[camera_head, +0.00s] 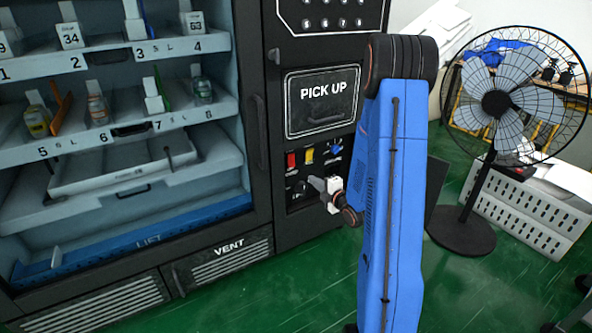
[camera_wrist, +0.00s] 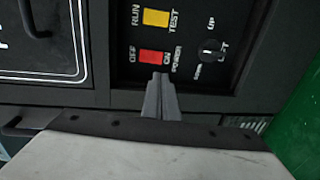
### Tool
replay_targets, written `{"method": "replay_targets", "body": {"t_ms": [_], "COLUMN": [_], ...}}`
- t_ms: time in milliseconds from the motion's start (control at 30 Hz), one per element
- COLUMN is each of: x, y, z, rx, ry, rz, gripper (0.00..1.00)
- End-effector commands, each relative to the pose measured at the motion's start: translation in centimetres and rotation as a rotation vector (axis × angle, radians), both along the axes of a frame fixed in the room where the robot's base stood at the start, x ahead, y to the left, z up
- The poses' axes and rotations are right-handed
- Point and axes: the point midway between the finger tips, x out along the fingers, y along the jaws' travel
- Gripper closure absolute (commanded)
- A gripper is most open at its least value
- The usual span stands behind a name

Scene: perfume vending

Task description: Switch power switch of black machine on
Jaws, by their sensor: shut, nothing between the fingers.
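The black machine (camera_head: 272,130) is a vending machine with a control panel below its PICK UP door. The red power switch (camera_head: 291,160) sits at the panel's upper left. In the wrist view the red switch (camera_wrist: 153,57) lies between the labels OFF on its left and ON on its right, with POWER beside them. Its rocker position is too small to tell. My gripper (camera_head: 316,183) is in front of the panel, below and right of the red switch. In the wrist view its closed fingertips (camera_wrist: 160,77) appear just below the switch's lower edge; contact cannot be told.
A yellow RUN/TEST switch (camera_wrist: 155,18) and a black knob (camera_wrist: 208,50) are close by on the recessed panel. The PICK UP door (camera_head: 320,104) is above. A standing fan (camera_head: 496,104) and white crates (camera_head: 530,215) are at the right. Green floor (camera_head: 330,265) lies open in front.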

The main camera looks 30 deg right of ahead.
Motion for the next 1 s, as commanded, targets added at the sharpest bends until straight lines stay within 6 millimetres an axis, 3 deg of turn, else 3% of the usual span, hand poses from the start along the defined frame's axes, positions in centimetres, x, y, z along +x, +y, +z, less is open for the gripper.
{"method": "replay_targets", "body": {"t_ms": [300,467,1000], "x": [0.1,1.2,10.1], "y": [0.0,0.0,0.4], "z": [0.0,-0.2,-1.4], "rx": [0.000,0.000,0.000], "ry": [0.000,0.001,0.000], "rz": [0.000,0.001,0.001], "gripper": [1.00,1.00,1.00]}}
